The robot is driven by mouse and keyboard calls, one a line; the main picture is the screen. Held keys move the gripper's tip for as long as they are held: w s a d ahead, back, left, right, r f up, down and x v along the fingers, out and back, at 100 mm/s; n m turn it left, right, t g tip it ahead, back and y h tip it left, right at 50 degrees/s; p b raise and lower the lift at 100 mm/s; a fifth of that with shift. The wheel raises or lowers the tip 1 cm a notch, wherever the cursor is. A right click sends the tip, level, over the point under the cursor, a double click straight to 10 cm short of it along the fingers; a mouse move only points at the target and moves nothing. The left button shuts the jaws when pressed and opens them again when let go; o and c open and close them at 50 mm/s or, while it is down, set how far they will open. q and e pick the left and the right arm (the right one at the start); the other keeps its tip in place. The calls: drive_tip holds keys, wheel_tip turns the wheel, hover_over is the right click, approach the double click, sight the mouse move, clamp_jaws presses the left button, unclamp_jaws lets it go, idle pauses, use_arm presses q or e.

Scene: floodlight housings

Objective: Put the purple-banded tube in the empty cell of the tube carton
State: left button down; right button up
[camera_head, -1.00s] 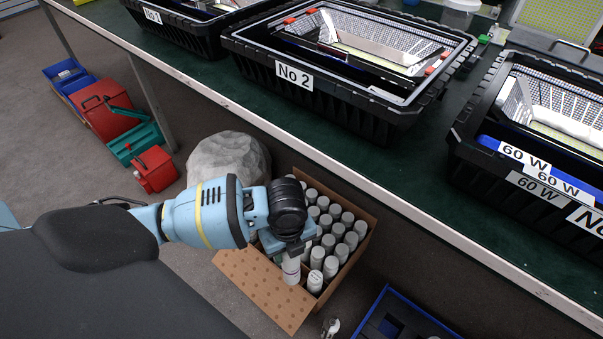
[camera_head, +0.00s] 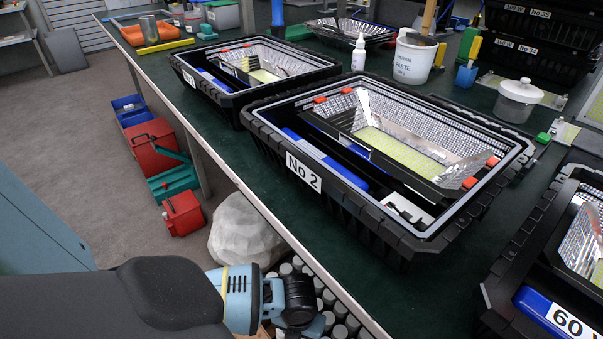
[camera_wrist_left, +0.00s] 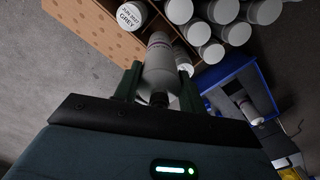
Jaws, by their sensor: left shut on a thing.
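My left gripper (camera_wrist_left: 158,72) is shut on a pale tube (camera_wrist_left: 158,60) in the left wrist view. A faint pinkish-purple band shows near the tube's far end. The tube points toward the tube carton (camera_wrist_left: 97,24), a brown cardboard box holding several grey-capped tubes in cells. I cannot tell whether the tube's end is above or inside a cell, and the empty cell cannot be made out. In the head view my left gripper (camera_head: 302,318) is low at the carton, at the picture's bottom edge; its fingers and the tube are hidden. My right gripper is not in view.
The green workbench (camera_head: 228,172) overhangs close to the carton, with black crate No 2 (camera_head: 375,205) on it. A blue bin (camera_wrist_left: 222,72) with a pale tube-like item (camera_wrist_left: 245,104) lies right of the carton.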

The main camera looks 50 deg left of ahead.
use_arm(q)
wheel_tip(320, 180, down, 9)
drive_tip(key=b, duration=0.3)
drive_tip(key=shift+f+b, duration=0.2)
drive_tip(key=shift+b, duration=0.15)
drive_tip(key=shift+f, duration=0.3)
drive_tip(key=shift+w, duration=0.1)
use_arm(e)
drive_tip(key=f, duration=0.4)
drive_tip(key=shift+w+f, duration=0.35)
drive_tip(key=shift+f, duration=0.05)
use_arm(q)
drive_tip(key=shift+f, duration=0.15)
drive_tip(key=shift+f+b, duration=1.25)
drive_tip(key=shift+f, duration=0.85)
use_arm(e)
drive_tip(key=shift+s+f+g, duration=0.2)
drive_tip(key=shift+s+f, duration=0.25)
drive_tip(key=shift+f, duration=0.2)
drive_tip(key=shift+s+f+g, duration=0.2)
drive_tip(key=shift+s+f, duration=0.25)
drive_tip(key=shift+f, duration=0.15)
